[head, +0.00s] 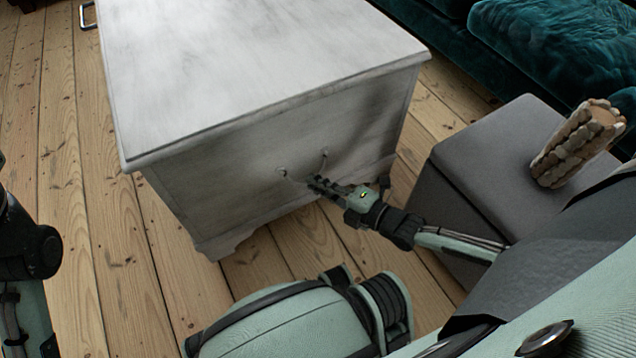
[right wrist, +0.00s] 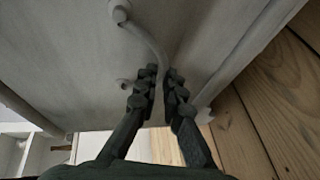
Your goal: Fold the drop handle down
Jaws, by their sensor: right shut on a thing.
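The drop handle (head: 289,176) is a thin, pale bar on the side panel of a white wooden chest (head: 262,70). Its two mounts show on the panel, and the bar stands out from it toward my right gripper (head: 314,183). In the right wrist view, the handle (right wrist: 146,37) curves from one mount down between the fingertips of my right gripper (right wrist: 163,76). The fingers are shut on the bar and hide part of it. Only part of my left arm shows at the left edge of the head view; its gripper is out of frame.
A grey box-shaped seat (head: 480,165) stands right of the chest, with a stone-textured cylinder (head: 575,145) on it. A teal sofa (head: 545,45) is behind it. Bare floorboards (head: 110,255) lie open left of and in front of the chest.

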